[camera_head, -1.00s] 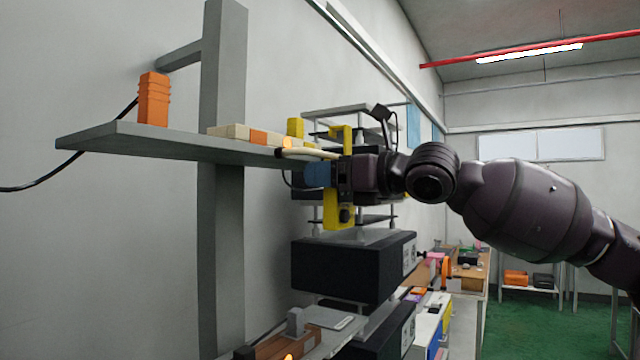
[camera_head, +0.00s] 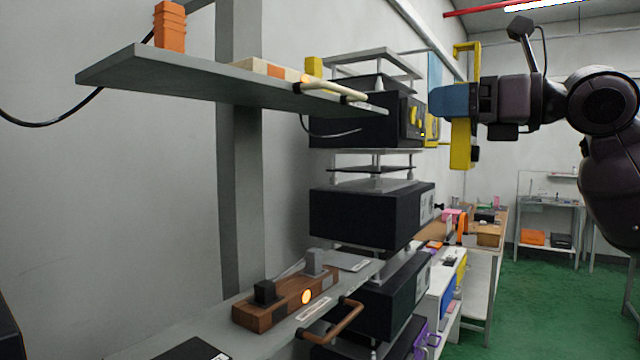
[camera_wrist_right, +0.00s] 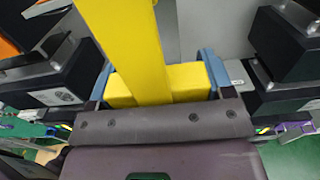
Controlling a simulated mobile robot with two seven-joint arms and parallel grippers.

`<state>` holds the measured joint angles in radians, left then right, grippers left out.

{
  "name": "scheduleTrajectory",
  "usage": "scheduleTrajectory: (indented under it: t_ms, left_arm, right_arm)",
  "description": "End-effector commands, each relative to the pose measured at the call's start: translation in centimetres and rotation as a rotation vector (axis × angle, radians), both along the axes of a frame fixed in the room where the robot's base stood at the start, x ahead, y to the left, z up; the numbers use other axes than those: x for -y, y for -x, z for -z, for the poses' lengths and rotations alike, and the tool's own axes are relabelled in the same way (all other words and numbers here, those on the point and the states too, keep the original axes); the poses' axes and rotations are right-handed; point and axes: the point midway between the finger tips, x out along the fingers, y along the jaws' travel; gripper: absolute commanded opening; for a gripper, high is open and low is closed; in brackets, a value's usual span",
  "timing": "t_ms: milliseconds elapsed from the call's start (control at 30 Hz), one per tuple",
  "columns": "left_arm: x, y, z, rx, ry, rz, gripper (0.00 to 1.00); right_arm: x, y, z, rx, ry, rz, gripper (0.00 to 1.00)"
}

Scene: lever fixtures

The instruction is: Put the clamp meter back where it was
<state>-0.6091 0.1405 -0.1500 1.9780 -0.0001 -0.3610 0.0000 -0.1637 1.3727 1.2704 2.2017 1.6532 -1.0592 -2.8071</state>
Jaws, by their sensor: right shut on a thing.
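The yellow clamp meter (camera_head: 462,150) is held upright in my right gripper (camera_head: 452,102), its hooked end at the top. It is in mid-air to the right of the shelf's end, in front of the stacked dark instruments. In the right wrist view the yellow clamp meter (camera_wrist_right: 130,40) sits between the blue fingers of my right gripper (camera_wrist_right: 158,85), which are shut on it. The grey wall shelf (camera_head: 200,84) is at the upper left. My left gripper is not in view.
The shelf holds an orange block (camera_head: 170,28), a white-and-orange strip (camera_head: 262,69) and a small yellow block (camera_head: 313,67). Dark instruments (camera_head: 365,215) are stacked below and right of it. A lower bench carries a brown wooden fixture (camera_head: 265,312). Open floor (camera_head: 530,290) lies to the right.

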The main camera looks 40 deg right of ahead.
Motion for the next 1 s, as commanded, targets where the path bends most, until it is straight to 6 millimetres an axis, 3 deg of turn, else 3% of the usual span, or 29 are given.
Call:
scheduleTrajectory:
  t_ms: [267,567,767,1000]
  left_arm:
    - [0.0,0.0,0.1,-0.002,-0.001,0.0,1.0]
    - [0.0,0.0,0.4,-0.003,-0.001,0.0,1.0]
    - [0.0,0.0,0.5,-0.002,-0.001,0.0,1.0]
    - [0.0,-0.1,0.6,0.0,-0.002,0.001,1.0]
  right_arm:
    - [0.2,-1.3,1.0,0.002,-0.002,0.001,0.45]
    - [-0.6,-6.8,4.7,0.0,-0.001,-0.008,0.45]
    - [-2.5,-10.6,7.1,-0.003,0.002,-0.032,0.45]
    - [-6.2,-14.7,9.5,-0.003,0.004,-0.078,0.45]
